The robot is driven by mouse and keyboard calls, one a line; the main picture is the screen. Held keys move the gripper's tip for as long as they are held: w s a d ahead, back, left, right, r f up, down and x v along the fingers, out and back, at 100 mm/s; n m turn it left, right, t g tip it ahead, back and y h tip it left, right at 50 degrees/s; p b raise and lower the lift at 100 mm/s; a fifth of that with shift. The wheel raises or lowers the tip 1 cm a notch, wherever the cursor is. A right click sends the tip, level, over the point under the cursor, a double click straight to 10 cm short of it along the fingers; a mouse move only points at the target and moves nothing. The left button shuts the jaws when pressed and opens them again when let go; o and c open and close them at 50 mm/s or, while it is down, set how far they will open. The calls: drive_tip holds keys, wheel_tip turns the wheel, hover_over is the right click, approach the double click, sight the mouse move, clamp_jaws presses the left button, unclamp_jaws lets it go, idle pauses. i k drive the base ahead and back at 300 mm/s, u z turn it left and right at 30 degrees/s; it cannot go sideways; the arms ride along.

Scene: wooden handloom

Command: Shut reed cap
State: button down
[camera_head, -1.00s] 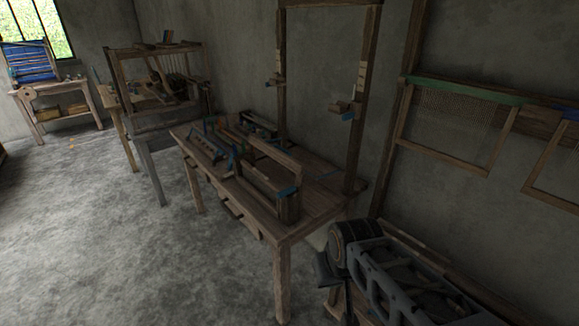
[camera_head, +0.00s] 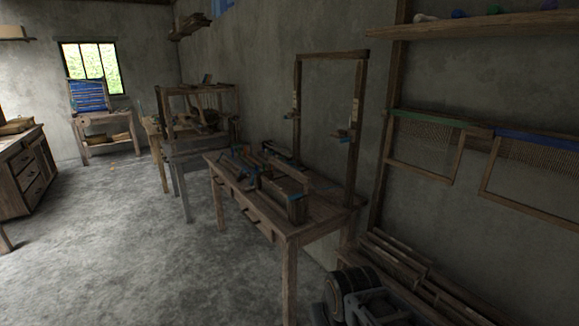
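A wooden assembly with blue-marked ends (camera_head: 296,208) stands on the near workbench (camera_head: 285,229). A long wooden bar (camera_head: 288,176) runs along its top, slanting in the picture. This may be the reed and its cap; at this size I cannot tell which part is the cap or how far open it is. Part of my arm shows at the bottom right edge, low and to the right of the bench, apart from the assembly. My gripper's fingers are not in view.
A tall wooden frame (camera_head: 356,120) rises from the bench's back. Slatted wooden pieces (camera_head: 400,262) lie at the right. Mesh frames (camera_head: 424,146) hang on the wall. A drawer cabinet (camera_head: 27,177) stands left. The grey floor (camera_head: 130,260) left of the bench is clear.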

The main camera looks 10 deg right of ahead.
sight(295, 172)
drive_tip(key=i, duration=1.5)
